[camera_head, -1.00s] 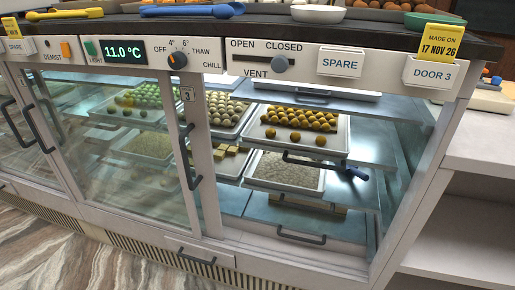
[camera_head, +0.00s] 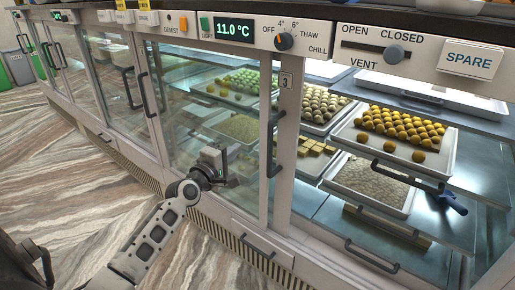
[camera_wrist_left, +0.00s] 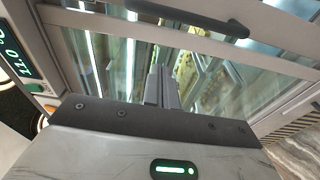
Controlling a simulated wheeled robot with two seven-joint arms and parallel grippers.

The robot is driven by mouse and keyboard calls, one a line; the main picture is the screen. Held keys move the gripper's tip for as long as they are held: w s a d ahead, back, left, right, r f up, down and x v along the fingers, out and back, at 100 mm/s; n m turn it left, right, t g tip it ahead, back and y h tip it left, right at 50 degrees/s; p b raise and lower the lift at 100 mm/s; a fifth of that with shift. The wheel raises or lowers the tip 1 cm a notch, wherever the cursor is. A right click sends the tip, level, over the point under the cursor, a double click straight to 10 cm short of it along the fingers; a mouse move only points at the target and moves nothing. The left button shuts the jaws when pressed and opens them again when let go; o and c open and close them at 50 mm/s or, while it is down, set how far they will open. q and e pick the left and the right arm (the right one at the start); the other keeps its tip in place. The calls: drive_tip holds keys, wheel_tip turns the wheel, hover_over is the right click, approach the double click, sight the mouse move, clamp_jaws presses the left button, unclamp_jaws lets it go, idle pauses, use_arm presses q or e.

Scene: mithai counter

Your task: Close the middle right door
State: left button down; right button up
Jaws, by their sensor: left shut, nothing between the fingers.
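A glass sliding door (camera_head: 252,190) with a dark vertical handle (camera_head: 275,143) stands left of an open bay of the cabinet, in the head view. A frame post marked 3 (camera_head: 286,82) is beside the handle. The bay to its right has no glass across it and shows its trays directly. My left gripper (camera_head: 217,165) is in front of the door's glass, left of the handle, shut and empty. In the left wrist view its closed fingers (camera_wrist_left: 162,88) point toward the glass, and a dark handle bar (camera_wrist_left: 190,16) crosses above them, apart from them. My right gripper is out of view.
A control panel (camera_head: 262,30) runs above. Marbled floor (camera_head: 75,190) is clear at left.

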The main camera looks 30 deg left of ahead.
use_arm(q)
drive_tip(key=w+b, duration=0.1)
drive_tip(key=w, duration=0.5)
drive_tip(key=w+a+b, duration=0.1)
drive_tip(key=w, duration=0.2)
drive_tip(key=shift+w+r+b, duration=0.1)
drive_tip(key=shift+w+b, duration=0.25)
drive_tip(key=d+p, duration=0.1)
drive_tip(key=d, duration=0.1)
drive_tip(key=d+p, duration=0.2)
drive_tip(key=shift+s+r, duration=0.1)
drive_tip(key=shift+s, duration=0.3)
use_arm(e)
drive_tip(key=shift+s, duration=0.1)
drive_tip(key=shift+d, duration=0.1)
